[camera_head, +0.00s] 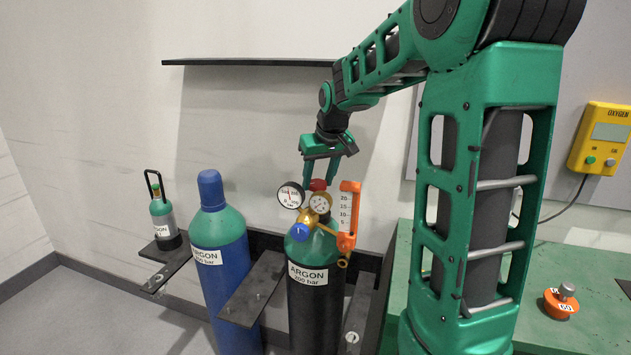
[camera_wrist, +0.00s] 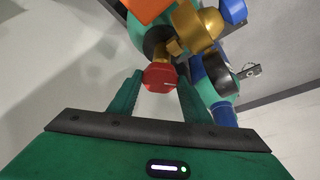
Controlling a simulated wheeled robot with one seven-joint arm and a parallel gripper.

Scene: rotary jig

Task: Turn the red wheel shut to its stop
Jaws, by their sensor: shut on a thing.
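The red wheel (camera_head: 317,185) sits on top of the brass regulator fitting of the ARGON cylinder (camera_head: 309,259). My gripper (camera_head: 318,184) reaches down from above with one finger on each side of the wheel. In the wrist view the red wheel (camera_wrist: 160,77) lies between the tips of my gripper (camera_wrist: 158,80), which is shut on it. The small white mark on the wheel's face is visible, but how far the wheel is turned cannot be told.
Two round gauges (camera_head: 290,195), a blue knob (camera_head: 299,232) and an orange flowmeter (camera_head: 348,213) crowd the wheel. A blue cylinder (camera_head: 222,275) stands to the left. A dark shelf (camera_head: 250,62) hangs behind. A green bench (camera_head: 590,285) is at right.

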